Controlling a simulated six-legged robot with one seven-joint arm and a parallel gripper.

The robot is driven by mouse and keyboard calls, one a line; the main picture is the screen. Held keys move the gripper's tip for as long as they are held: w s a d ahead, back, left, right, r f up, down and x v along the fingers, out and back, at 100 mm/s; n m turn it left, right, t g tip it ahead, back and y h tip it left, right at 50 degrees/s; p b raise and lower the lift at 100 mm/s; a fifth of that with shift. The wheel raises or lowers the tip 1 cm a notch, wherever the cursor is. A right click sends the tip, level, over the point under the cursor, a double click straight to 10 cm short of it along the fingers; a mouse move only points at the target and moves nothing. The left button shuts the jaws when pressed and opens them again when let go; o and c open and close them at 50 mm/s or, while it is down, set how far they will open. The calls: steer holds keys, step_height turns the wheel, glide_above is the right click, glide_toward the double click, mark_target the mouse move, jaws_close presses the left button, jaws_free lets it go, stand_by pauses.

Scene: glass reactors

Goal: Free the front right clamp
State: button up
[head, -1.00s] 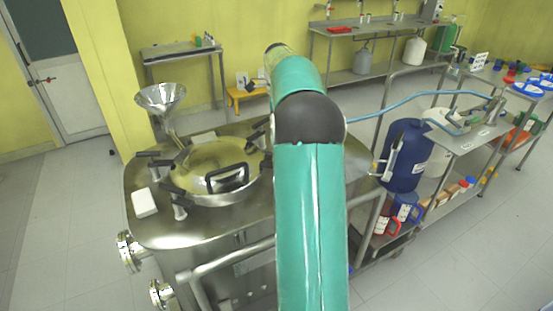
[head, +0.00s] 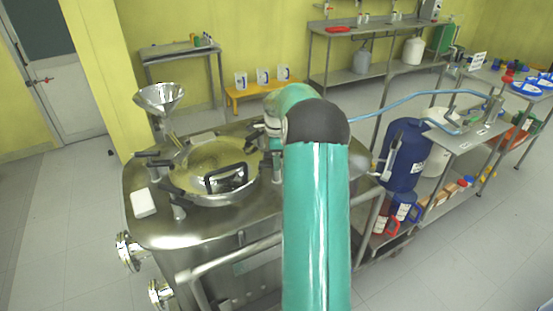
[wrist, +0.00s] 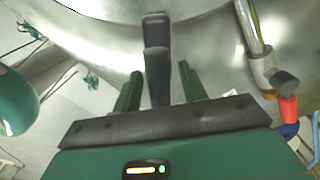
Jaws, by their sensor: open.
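The steel reactor's round lid (head: 200,158) with a black handle (head: 226,178) is at left centre in the head view. Clamps with black grips, such as the left-side ones (head: 172,188), stand around its rim. In the wrist view, a black clamp handle (wrist: 156,62) stands between the two green fingers of my gripper (wrist: 158,82). The fingers are apart, one on each side of the handle, and I see no clear contact. In the head view my arm covers the lid's right side, and my fingertips are hidden. I cannot tell for certain which clamp this is.
A steel funnel (head: 160,98) rises behind the lid. A white block (head: 143,203) lies on the reactor top's left. A blue drum (head: 406,155) and a steel bench are on the right. In the wrist view, a metal rod with a red-orange part (wrist: 288,107) is close at right.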

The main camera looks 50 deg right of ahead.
steer(key=shift+c, duration=0.2)
steer(key=c, duration=0.7)
steer(key=shift+n, duration=0.3)
steer(key=n, duration=0.3)
steer(key=shift+n, duration=0.3)
steer(key=shift+c, duration=0.3)
steer(key=n, duration=0.4)
steer(key=shift+n, duration=0.3)
steer(key=n, duration=0.4)
steer(key=shift+o, duration=0.2)
steer(key=shift+n, duration=2.4)
